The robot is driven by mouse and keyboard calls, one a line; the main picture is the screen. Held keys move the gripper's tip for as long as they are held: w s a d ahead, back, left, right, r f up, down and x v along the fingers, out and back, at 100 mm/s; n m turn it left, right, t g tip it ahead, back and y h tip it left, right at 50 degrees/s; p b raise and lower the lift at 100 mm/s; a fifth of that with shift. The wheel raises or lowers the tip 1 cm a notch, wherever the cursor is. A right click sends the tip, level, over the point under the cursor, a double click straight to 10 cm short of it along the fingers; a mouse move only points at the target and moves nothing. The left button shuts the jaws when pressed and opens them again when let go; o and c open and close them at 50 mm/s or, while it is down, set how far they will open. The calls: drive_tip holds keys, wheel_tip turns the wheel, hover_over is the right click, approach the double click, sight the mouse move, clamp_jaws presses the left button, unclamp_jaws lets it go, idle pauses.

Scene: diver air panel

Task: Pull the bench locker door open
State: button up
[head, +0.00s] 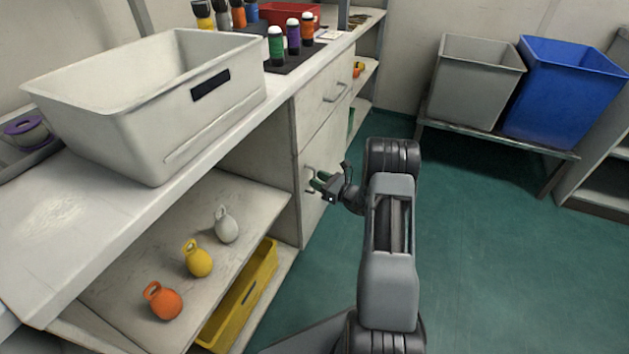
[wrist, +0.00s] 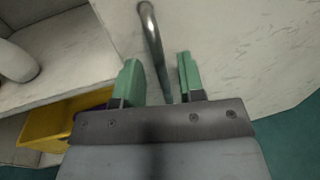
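The bench locker door (head: 325,150) is the pale panel under the drawer in the bench front, and it looks shut. Its bar handle (head: 309,180) is on the door's left side. In the wrist view the metal handle (wrist: 152,40) runs down between my green fingertips. My gripper (head: 322,183) is at the handle with its fingers apart. In the wrist view my gripper (wrist: 158,78) shows a gap on both sides of the bar, so it is around the handle but not clamped on it. The handle's lower end is hidden by my gripper.
Left of the door is an open shelf with white (head: 227,225), yellow (head: 198,258) and orange (head: 162,300) weights and a yellow bin (head: 240,295). A drawer (head: 325,85) is above the door. Green floor (head: 480,250) right of my arm is clear. Grey (head: 475,80) and blue (head: 565,95) bins stand behind.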

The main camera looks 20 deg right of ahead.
drive_tip(key=shift+x, duration=1)
clamp_jaws()
